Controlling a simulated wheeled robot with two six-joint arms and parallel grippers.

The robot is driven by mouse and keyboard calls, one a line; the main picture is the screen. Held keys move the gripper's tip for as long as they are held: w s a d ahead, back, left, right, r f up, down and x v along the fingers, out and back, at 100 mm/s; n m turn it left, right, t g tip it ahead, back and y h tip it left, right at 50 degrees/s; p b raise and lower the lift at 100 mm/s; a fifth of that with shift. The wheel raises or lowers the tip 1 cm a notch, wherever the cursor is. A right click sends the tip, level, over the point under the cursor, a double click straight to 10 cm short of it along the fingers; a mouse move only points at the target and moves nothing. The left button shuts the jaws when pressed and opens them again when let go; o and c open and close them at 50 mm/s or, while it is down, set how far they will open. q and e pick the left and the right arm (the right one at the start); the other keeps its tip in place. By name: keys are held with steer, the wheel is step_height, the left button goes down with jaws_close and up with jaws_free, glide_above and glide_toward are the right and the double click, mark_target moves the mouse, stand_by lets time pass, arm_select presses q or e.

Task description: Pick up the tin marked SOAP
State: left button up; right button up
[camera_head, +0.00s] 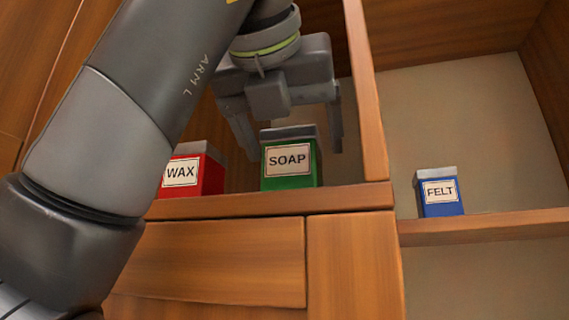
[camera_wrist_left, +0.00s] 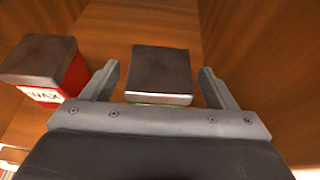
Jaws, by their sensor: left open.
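The green tin marked SOAP (camera_head: 289,166) stands upright on a wooden shelf with a grey lid on top. My left gripper (camera_head: 292,146) is open above and around it, one finger on each side of the tin. In the left wrist view, the tin's dark lid (camera_wrist_left: 161,74) lies between the two open fingers of the left gripper (camera_wrist_left: 160,82), with a gap on both sides. I cannot tell whether a finger touches it. My right gripper is not in view.
A red tin marked WAX (camera_head: 193,172) stands left of the green tin, close to the left finger, partly behind my arm. A blue tin marked FELT (camera_head: 440,193) stands in the right compartment. An upright wooden divider (camera_head: 368,95) is close on the gripper's right.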

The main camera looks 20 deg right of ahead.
arm_select(q)
steer(key=shift+p+x, duration=0.3)
steer(key=shift+x, duration=0.65)
steer(key=shift+s+a+r, duration=0.1)
steer(key=c, duration=1.1)
steer(key=shift+c, duration=0.5)
